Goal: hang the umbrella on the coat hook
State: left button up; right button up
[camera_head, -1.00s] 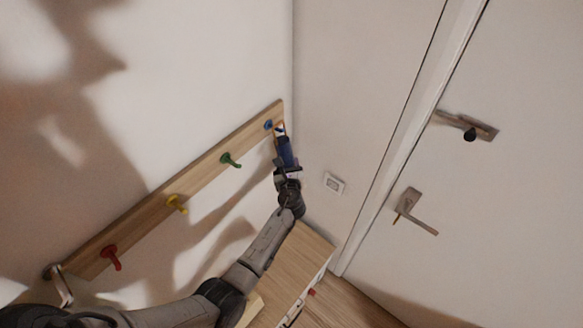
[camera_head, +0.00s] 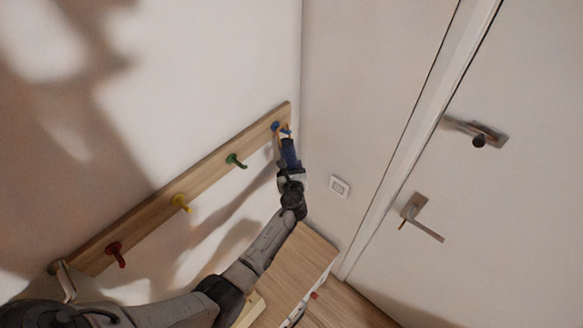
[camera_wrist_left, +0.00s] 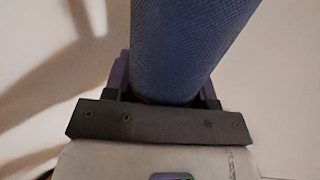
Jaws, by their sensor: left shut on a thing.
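The umbrella (camera_head: 290,152) is dark blue, and my left gripper (camera_head: 290,170) is shut on it at the far right end of the coat rack. The left wrist view shows the blue umbrella (camera_wrist_left: 188,50) filling the space between the fingers of my left gripper (camera_wrist_left: 165,88). A wooden rack (camera_head: 215,170) on the wall carries coloured hooks: blue (camera_head: 276,126), green (camera_head: 236,161), yellow (camera_head: 181,203) and red (camera_head: 116,253). The umbrella's upper end is close to the blue hook; I cannot tell whether they touch. My right gripper is not in view.
A wooden-topped cabinet (camera_head: 293,262) stands below my left forearm. The wall corner is just right of the rack. A white door (camera_head: 500,210) with a metal handle (camera_head: 424,220) is at the right, and a wall switch (camera_head: 340,187) sits beside it.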

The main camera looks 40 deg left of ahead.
pick_arm(q)
jog(key=o, duration=1)
jog(key=shift+o, duration=0.9)
jog(key=p+v, duration=0.1)
jog(key=v, duration=1.2)
jog(key=shift+s+d+r, duration=0.15)
jog(key=shift+s+d, duration=0.1)
